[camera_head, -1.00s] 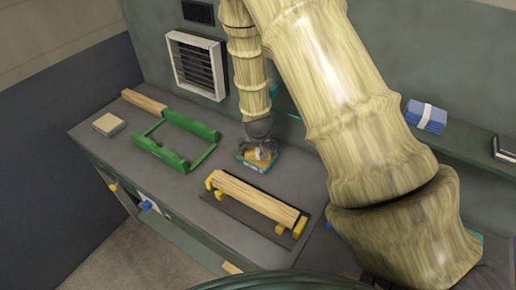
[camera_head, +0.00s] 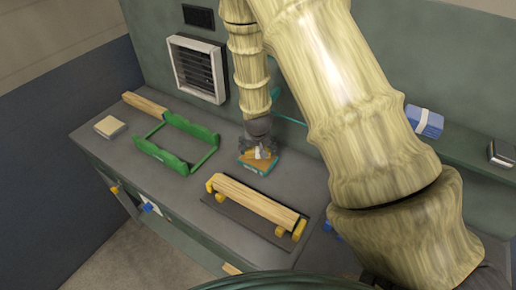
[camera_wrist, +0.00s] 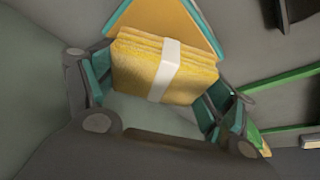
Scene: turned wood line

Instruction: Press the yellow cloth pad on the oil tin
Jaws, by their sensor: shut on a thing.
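The yellow cloth pad (camera_wrist: 150,65) is a folded stack with a white band. It sits between the teal-lined fingers of my gripper (camera_wrist: 160,92), which is shut on it. The oil tin (camera_wrist: 188,18), teal-rimmed with an orange face, shows just beyond the pad in the wrist view. In the head view my gripper (camera_head: 259,146) points down over the tin (camera_head: 256,168) on the grey bench. The pad shows only as a small patch there. I cannot tell whether the pad touches the tin.
A green frame (camera_head: 176,158) lies left of the tin on the bench (camera_head: 110,150). A wooden bar on yellow supports (camera_head: 253,201) lies in front. A small pale block (camera_head: 109,127) is at far left. A banded blue stack (camera_head: 424,121) is on the right shelf. A wall vent (camera_head: 198,67) is behind.

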